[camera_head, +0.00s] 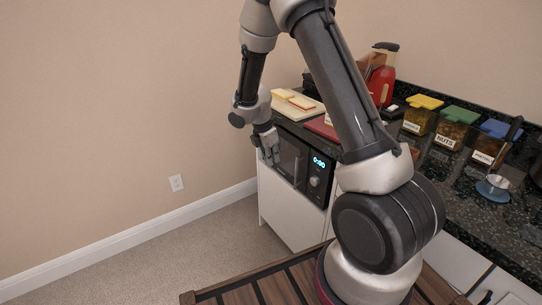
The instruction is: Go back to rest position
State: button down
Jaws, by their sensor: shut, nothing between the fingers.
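My gripper (272,159) hangs at the end of my arm, pointing down, in front of the left part of a black microwave (315,175). Its fingers are shut with nothing held. I cannot tell whether the fingertips touch the microwave front. My arm bends up and over, and its upper link hides part of the counter and the microwave's right side. The microwave shows a lit blue display and sits under the counter in a white cabinet.
On the dark counter (462,200) are a cutting board (290,108) with food, a red appliance (381,85) and several lidded containers, one labelled NUTS (452,130). A wooden slatted surface (240,294) lies below. Carpet (190,260) at left is clear, beside a bare wall.

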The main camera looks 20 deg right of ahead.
jog(key=s+d+r+m+t+y, duration=0.1)
jog(key=s+r+m+t, duration=0.1)
jog(key=s+r+m, duration=0.8)
jog(key=s+d+r+m+t+y, duration=0.1)
jog(key=s+r+m, duration=0.8)
jog(key=s+r, duration=1)
jog(key=shift+s+d+m+t+y, duration=0.4)
jog(key=shift+s+d, duration=0.15)
jog(key=shift+s, duration=0.5)
jog(key=shift+r, duration=0.1)
